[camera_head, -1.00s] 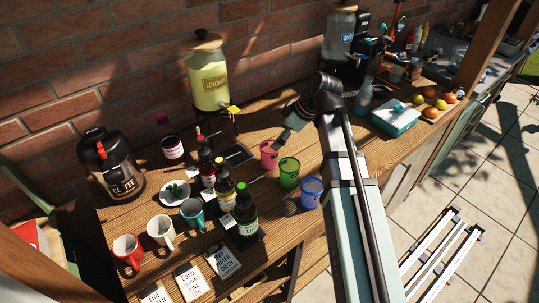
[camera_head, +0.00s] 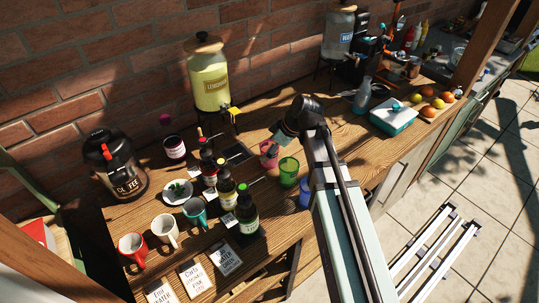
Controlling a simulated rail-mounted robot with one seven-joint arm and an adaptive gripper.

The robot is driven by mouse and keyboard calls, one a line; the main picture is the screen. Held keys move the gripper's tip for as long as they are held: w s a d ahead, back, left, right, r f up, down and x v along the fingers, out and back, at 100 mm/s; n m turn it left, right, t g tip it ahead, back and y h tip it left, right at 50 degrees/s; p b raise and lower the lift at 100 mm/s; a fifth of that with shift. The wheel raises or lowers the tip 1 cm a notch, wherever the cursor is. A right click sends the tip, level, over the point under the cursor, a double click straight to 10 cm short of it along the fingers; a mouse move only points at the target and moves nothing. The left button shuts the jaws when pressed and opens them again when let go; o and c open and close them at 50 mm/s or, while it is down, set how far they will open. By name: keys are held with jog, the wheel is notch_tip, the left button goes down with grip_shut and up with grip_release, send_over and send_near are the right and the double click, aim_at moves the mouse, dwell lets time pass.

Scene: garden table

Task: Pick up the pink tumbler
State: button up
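The pink tumbler (camera_head: 269,160) stands upright on the wooden table, to the left of the green tumbler (camera_head: 289,174). My gripper (camera_head: 270,148) is at the pink tumbler's upper part and overlaps its rim in this view. The dark fingers are small and partly hidden, so I cannot tell whether they touch the tumbler or how wide they are.
Several bottles (camera_head: 246,213) stand close on the left. A yellow lemonade dispenser (camera_head: 210,82) is behind, near the brick wall. A black coffee urn (camera_head: 113,165), a red mug (camera_head: 132,250) and a white mug (camera_head: 163,230) are farther left. A teal-and-white box (camera_head: 393,120) stands at the right.

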jog(key=shift+c, duration=0.4)
jog(key=c, duration=1.2)
jog(key=shift+o, duration=0.2)
